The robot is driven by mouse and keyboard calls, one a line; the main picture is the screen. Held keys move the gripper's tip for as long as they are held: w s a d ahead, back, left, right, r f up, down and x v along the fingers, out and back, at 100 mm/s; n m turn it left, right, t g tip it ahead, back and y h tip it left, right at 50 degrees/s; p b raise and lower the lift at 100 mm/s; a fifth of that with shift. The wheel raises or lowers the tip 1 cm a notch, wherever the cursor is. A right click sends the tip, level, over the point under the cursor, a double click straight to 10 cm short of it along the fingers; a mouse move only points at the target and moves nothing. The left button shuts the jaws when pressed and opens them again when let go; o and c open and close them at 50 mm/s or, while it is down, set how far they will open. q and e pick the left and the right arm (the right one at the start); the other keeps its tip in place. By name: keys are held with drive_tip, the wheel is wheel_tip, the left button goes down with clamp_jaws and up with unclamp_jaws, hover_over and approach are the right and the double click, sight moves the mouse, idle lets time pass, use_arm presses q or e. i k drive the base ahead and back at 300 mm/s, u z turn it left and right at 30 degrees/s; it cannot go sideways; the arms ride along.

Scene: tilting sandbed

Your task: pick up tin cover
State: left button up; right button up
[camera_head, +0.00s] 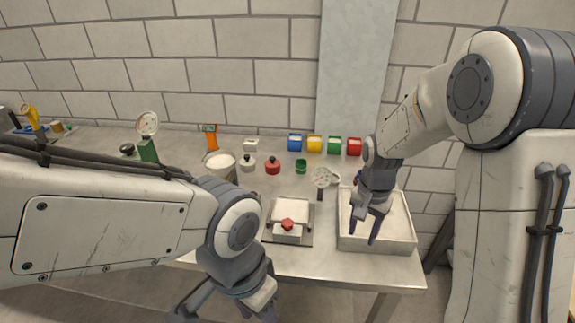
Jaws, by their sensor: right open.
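Small lidded tins stand on the metal bench: a red one (272,166), a white one (247,164) and a green one (301,166). I cannot tell for sure which piece is the tin cover. A pale block with a red knob (288,225) sits on a small flat plate nearer the front edge. My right gripper (366,226) is open and empty, pointing down over the pale sand tray (378,247), right of the tins. My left gripper (225,312) is low at the front, its fingers spread, with the tips cut off by the picture edge.
Blue, yellow, green and red boxes (334,145) line the back near the wall. A white bucket (221,166) and an orange tool (210,137) are at the left. Some bare bench lies between the tins and the plate.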

sight(272, 167)
drive_tip(key=z, duration=0.5)
drive_tip(key=k, duration=1.2)
drive_tip(key=u, duration=0.05)
drive_tip(key=i, duration=0.75)
drive_tip(key=u, duration=0.85)
drive_tip(key=i, duration=1.8)
drive_tip(key=z, duration=0.1)
